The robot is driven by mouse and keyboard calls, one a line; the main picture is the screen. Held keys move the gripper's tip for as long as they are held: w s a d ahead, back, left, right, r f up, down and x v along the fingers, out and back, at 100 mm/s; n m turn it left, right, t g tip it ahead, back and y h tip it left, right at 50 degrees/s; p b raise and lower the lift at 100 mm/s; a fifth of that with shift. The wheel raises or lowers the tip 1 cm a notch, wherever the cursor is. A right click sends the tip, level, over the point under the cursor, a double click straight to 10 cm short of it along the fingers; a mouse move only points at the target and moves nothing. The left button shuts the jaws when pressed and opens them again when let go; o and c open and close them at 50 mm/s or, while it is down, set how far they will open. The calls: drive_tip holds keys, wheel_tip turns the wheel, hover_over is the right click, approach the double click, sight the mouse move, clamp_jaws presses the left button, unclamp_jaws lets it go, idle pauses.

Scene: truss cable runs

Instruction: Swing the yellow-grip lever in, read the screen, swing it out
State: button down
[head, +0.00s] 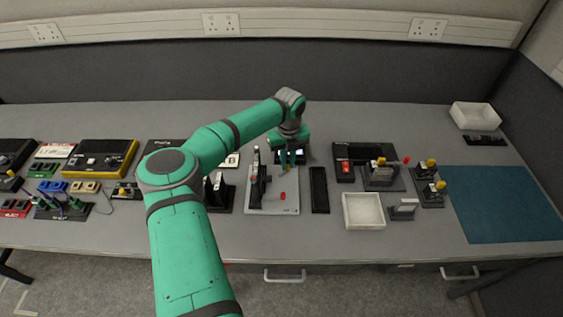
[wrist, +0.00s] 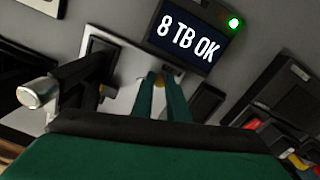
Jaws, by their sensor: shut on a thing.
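My gripper (head: 291,165) points down at the back right of a light grey plate (head: 270,207). In the wrist view its two green fingers (wrist: 160,88) are closed around the yellow grip (wrist: 159,82) of the lever. The fingers hide most of the grip, and my gripper body hides the lever's lower part. The screen (wrist: 190,40) lies just beyond the plate and reads "8 TB OK". A green lamp (wrist: 234,22) glows at its corner.
A black upright clamp-like fixture (head: 257,180) stands left of the grip on the plate, and a red part (head: 283,196) is in front. A black strip (head: 319,190) and a white tray (head: 363,210) are to the right. A blue mat (head: 505,205) lies clear at far right.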

sight(289, 165)
drive_tip(key=shift+d+r, duration=0.1)
drive_tip(key=shift+d, duration=0.1)
drive_tip(key=c, duration=1.7)
unclamp_jaws()
drive_tip(key=shift+d, duration=0.1)
drive_tip(key=shift+a, duration=0.2)
drive_tip(key=shift+a+r, duration=0.1)
drive_tip(key=shift+r, duration=0.2)
wheel_tip(289, 165, up, 10)
drive_tip(key=shift+r, duration=0.1)
drive_tip(key=shift+d, duration=0.2)
